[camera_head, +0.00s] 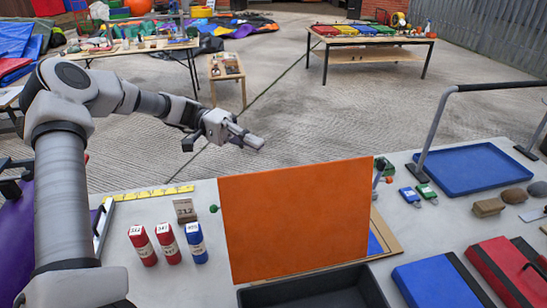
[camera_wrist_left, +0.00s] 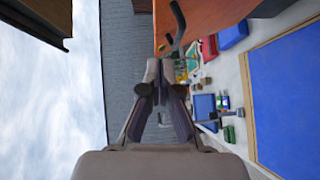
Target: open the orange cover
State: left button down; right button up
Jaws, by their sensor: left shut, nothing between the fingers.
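The orange cover (camera_head: 295,215) stands upright on the grey table in the head view, its broad flat face towards me. A blue panel with a wooden edge (camera_head: 385,240) shows behind its lower right side. In the left wrist view, an orange surface (camera_wrist_left: 205,14) with a dark curved handle (camera_wrist_left: 176,28) lies just beyond the fingertips; it looks like the cover. The wood-edged blue panel (camera_wrist_left: 290,95) shows at right there. My left gripper (camera_head: 257,143) is shut and empty, above and behind the cover's top edge, apparently apart from it. My right gripper is not in view.
Red and blue cylinders (camera_head: 170,243) stand left of the cover, near a yellow ruler (camera_head: 150,193). A dark tray (camera_head: 320,292) lies in front. A blue tray (camera_head: 470,168), a blue case (camera_head: 437,283) and a red case (camera_head: 510,270) lie at right.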

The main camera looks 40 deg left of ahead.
aim_at(279, 221)
jog(key=k, duration=1.5)
